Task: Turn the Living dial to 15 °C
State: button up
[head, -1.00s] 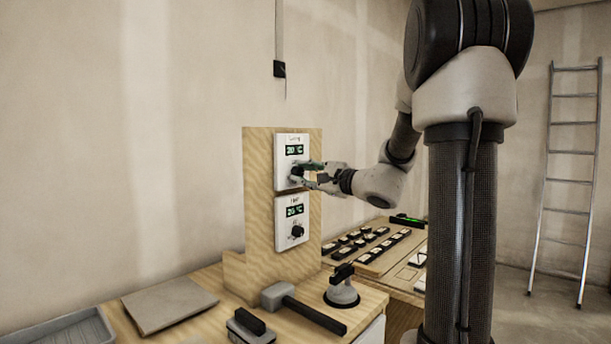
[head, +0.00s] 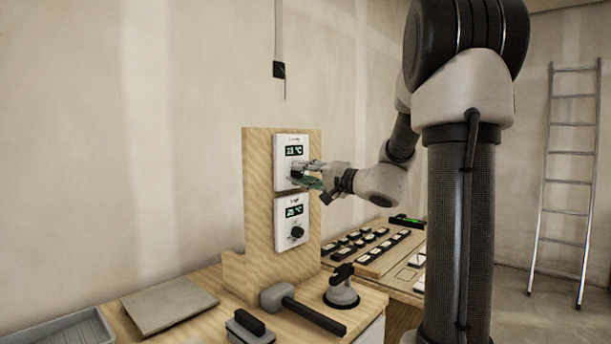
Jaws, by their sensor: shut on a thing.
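The upper thermostat (head: 284,172) is a white plate on an upright wooden board. Its small label looks like Living but is blurred. Its green display (head: 294,151) is too blurred to read for certain. My gripper (head: 304,175) reaches in from the right and is shut on the upper thermostat's dial. The fingers hide most of that dial. The lower thermostat (head: 284,234) has a similar green display (head: 294,211) and a black dial (head: 297,232), which my gripper does not touch.
The wooden board (head: 258,190) stands on a bench. A mallet (head: 300,306), a suction cup (head: 341,290), a black-handled tool (head: 250,326), a grey tile (head: 168,305) and a grey tray (head: 62,335) lie below. A ladder (head: 570,180) leans at the right wall. The space before the thermostats is otherwise clear.

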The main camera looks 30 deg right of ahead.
jog(key=shift+f, duration=0.15)
dwell(0.4)
jog(key=o, duration=1)
jog(key=shift+s, duration=0.1)
jog(key=v, duration=1.2)
jog(key=shift+d, duration=0.1)
